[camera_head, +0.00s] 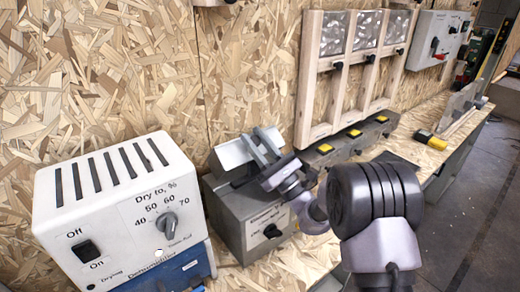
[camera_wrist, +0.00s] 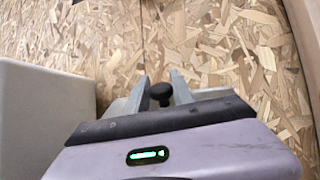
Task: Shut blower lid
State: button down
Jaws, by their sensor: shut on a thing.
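The grey metal box (camera_head: 245,212), which I take to be the blower, has a label and a black knob on its front. Its light grey lid (camera_head: 231,154) stands raised and tilted at the top of the box. My gripper (camera_head: 262,143) is at the lid's right part, with its fingers over it. In the wrist view the two fingers (camera_wrist: 162,88) stand on either side of a black knob (camera_wrist: 161,92), which appears to be the lid's handle. My gripper is shut on it. The fingers and wrist hide part of the lid and the box's opening.
A white and blue dehumidifier (camera_head: 120,200) stands close on the left. A wooden frame (camera_head: 350,70) hangs on the chipboard wall behind. A grey strip with yellow tabs (camera_head: 345,140) runs right of the box.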

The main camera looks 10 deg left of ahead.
aim_at(263, 150)
dwell(0.4)
jog(key=c, duration=1.1)
grip_release()
jog(key=v, duration=0.3)
jog(key=shift+w+f, duration=0.1)
jog(key=shift+f, duration=0.05)
jog(key=s+d+b, duration=0.2)
jog(key=s+d, duration=0.4)
jog(key=d, duration=0.4)
jog(key=shift+d, duration=0.15)
jog(key=shift+s, duration=0.1)
